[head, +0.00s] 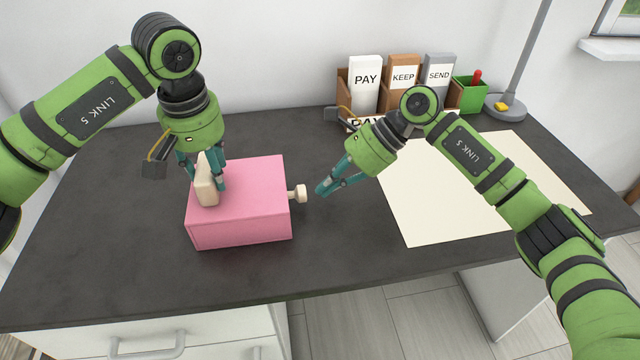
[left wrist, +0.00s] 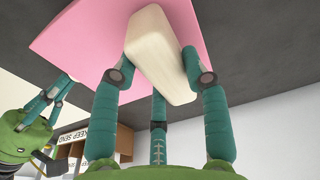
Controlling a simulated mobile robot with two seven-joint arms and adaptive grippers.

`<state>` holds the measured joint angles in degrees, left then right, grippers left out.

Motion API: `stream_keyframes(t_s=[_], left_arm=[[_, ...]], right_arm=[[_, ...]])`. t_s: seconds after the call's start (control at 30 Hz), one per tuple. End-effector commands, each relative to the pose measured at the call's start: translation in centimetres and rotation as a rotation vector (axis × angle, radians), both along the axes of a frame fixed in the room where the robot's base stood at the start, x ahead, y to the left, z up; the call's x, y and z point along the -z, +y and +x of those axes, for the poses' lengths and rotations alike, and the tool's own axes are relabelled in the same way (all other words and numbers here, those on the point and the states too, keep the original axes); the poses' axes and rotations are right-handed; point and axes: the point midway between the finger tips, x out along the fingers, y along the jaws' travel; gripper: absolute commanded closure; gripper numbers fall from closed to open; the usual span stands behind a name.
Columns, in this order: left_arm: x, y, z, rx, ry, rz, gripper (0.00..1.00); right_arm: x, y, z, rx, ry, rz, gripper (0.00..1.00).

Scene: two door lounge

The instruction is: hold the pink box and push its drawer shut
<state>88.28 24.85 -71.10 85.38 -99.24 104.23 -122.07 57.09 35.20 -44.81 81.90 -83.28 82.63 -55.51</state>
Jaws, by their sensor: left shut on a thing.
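The pink box (head: 250,205) stands on the dark desk, left of the middle in the head view. A cream handle (head: 206,182) rises from its top near the left end. My left gripper (head: 207,180) is shut on this handle; the left wrist view shows its fingers around the cream block (left wrist: 160,52). A cream knob (head: 300,193) on a short stem sticks out of the box's right end. My right gripper (head: 322,190) is just right of the knob, apart from it, fingers pointing left towards it. Its fingers look close together, but their gap is unclear.
A cream sheet (head: 440,210) lies on the desk at the right. Behind it stand a wooden sorter with PAY (head: 366,75), KEEP and SEND cards, a green pot (head: 468,95) and a lamp base (head: 506,108). The desk in front of the box is clear.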

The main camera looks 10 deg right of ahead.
Motion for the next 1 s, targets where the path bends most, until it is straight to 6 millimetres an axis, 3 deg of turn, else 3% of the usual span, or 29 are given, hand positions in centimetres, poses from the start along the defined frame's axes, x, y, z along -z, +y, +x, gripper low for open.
stream_keyframes(t_s=[0.1,0.5,0.93,0.97,1.0], left_arm=[[0.1,0.0,0.0,0.0,0.001,-0.001,0.83],[0.1,0.1,0.0,-0.001,0.002,0.003,0.83],[0.1,0.2,0.0,-0.004,0.002,0.005,0.83],[0.1,0.2,0.0,-0.004,0.002,0.005,0.47],[0.1,0.2,0.0,-0.004,0.002,0.005,0.31]], right_arm=[[-0.4,-2.8,0.1,0.008,-0.001,-0.004,1.0],[-6.2,-8.3,0.1,0.006,-0.001,-0.005,1.0],[-7.0,-9.2,0.0,0.004,0.001,-0.005,1.0],[-7.0,-9.2,0.0,0.004,0.001,-0.005,1.0],[-7.0,-9.2,0.0,0.004,0.001,-0.005,1.0]])
